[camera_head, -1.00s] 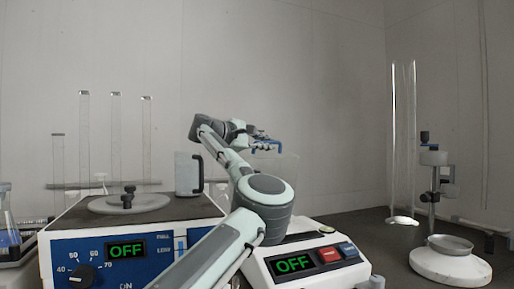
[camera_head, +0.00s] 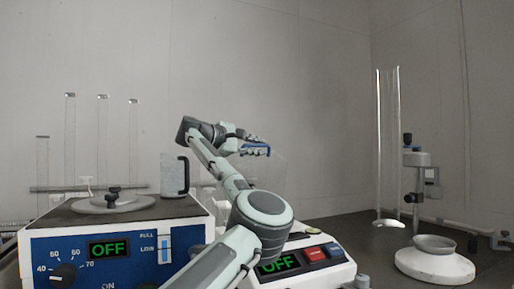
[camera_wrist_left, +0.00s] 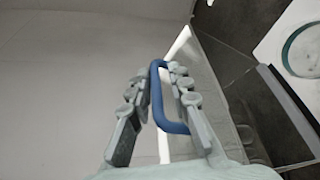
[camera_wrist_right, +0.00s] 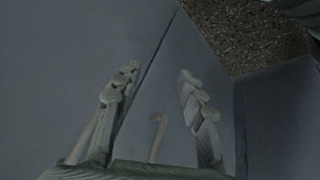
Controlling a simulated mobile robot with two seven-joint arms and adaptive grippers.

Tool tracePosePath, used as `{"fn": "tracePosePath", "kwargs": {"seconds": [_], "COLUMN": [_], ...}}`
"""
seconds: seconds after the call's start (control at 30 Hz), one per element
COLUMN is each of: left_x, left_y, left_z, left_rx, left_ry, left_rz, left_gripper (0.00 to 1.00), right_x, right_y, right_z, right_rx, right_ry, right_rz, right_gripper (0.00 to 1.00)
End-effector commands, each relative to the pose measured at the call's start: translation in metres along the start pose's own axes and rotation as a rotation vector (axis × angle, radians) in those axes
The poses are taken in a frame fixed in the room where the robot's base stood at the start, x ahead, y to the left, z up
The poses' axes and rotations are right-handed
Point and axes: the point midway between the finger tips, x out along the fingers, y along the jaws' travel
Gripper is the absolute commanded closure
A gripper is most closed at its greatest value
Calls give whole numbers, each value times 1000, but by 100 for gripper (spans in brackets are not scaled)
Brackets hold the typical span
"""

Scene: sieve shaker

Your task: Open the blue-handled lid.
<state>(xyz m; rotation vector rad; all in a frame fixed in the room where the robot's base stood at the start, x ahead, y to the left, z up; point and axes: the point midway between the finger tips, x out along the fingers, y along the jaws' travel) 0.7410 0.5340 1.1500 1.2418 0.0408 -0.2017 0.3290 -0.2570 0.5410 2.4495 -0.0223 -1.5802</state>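The blue handle (camera_head: 256,150) stands on a clear, faint lid beside the clear box in the middle of the head view. My left gripper (camera_head: 246,143) is right at the handle. In the left wrist view the blue handle (camera_wrist_left: 158,100) passes between the fingers of my left gripper (camera_wrist_left: 160,70). These fingers are partly drawn in but stay apart, with a gap about the handle; I cannot tell whether either one touches it. My right gripper (camera_wrist_right: 157,73) is open and shows only in the right wrist view, with a pale bent piece between its fingers.
A blue-fronted shaker base (camera_head: 130,250) with a grey disc (camera_head: 112,203) stands at the left. A white scale (camera_head: 315,270) stands below my left arm.

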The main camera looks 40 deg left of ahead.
Motion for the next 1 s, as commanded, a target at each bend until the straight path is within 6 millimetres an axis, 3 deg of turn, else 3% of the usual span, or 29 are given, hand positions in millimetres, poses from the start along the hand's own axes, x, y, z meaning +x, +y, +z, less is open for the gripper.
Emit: {"fn": "tracePosePath", "kwargs": {"seconds": [0.17,0.6,0.8,1.0], "left_x": [-16,-103,-119,-120], "left_y": [1,0,0,0], "left_z": [-1,-1,-1,0], "left_rx": [0,0,0,0], "left_ry": [2,3,2,1], "left_rz": [2,2,1,0], "left_gripper": [81,81,81,81], "right_x": [0,0,0,0], "right_y": [0,0,0,0], "right_z": [0,0,0,0], "right_rx": [0,0,0,0], "right_ry": [1,0,0,0], "right_rz": [-1,0,0,0], "right_gripper": [60,60,60,60]}}
